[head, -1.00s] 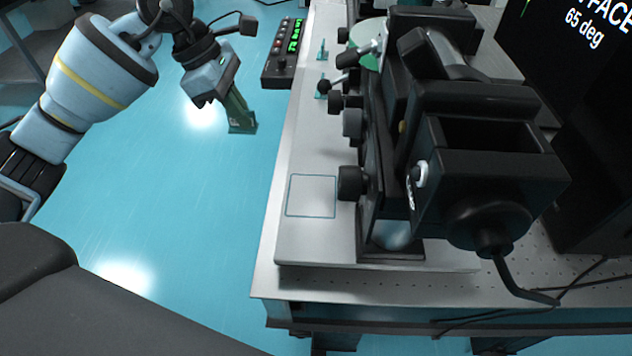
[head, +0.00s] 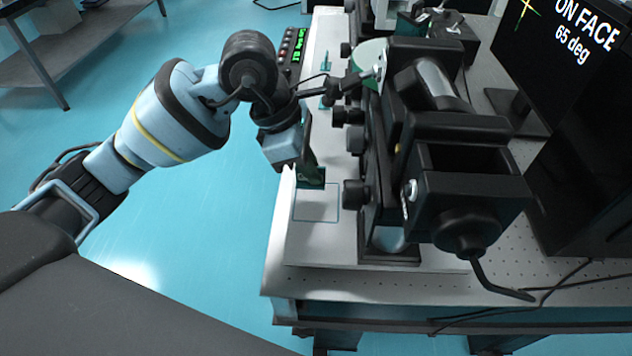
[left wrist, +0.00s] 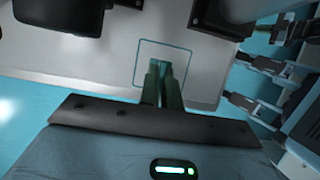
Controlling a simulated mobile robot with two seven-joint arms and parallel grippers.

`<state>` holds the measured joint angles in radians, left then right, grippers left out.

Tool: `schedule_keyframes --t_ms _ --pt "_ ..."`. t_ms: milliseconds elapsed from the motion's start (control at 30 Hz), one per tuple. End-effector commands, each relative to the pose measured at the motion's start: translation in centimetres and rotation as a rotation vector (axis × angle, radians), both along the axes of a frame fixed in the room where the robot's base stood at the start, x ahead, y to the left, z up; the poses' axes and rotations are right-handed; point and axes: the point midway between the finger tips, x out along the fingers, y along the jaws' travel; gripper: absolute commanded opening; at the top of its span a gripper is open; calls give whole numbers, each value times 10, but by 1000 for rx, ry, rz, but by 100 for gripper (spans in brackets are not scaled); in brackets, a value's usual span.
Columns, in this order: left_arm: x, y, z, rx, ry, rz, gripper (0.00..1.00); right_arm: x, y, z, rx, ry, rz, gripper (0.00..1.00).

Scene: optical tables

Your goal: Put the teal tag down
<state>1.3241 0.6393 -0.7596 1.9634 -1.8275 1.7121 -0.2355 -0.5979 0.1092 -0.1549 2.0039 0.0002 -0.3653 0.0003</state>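My left gripper (head: 312,180) points down over the left edge strip of the optical table, just above an outlined square (head: 316,204). In the left wrist view its green fingers (left wrist: 160,75) are nearly together, with tips over the same square (left wrist: 178,52). A thin teal piece, seemingly the teal tag (left wrist: 158,66), is pinched at the tips and mostly hidden by them. I cannot tell whether it touches the table.
A black optical instrument (head: 455,190) with knobs stands close to the right of the square. Small teal pieces (head: 326,60) stand further back on the table. A control box (head: 293,45) with a green display is behind my gripper. Blue floor lies left of the table.

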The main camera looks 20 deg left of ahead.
Motion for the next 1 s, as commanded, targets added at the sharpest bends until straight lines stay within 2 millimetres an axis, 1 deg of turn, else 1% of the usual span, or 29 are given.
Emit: schedule_keyframes --t_ms 100,200,300,433,833,900,1000 --pt "-2 -4 0 0 0 -2 0 -1 0 0 -1 3 0 0" --pt "-6 -15 0 -2 -1 -4 0 0 0 4 -1 -2 0 0" --pt "-6 -12 -19 0 5 0 0 0 -1 4 -1 -1 0 0" --pt "-5 -12 -35 0 1 1 0 0 -1 5 -1 -3 1 0" --pt "-5 -12 -41 0 1 0 0 0 -1 2 -2 0 1 0" --pt "-5 -12 -40 0 0 0 12 1 -1 3 -2 -3 0 0" --pt "-5 -12 -39 0 0 0 26 3 -1 3 -2 -7 1 0"
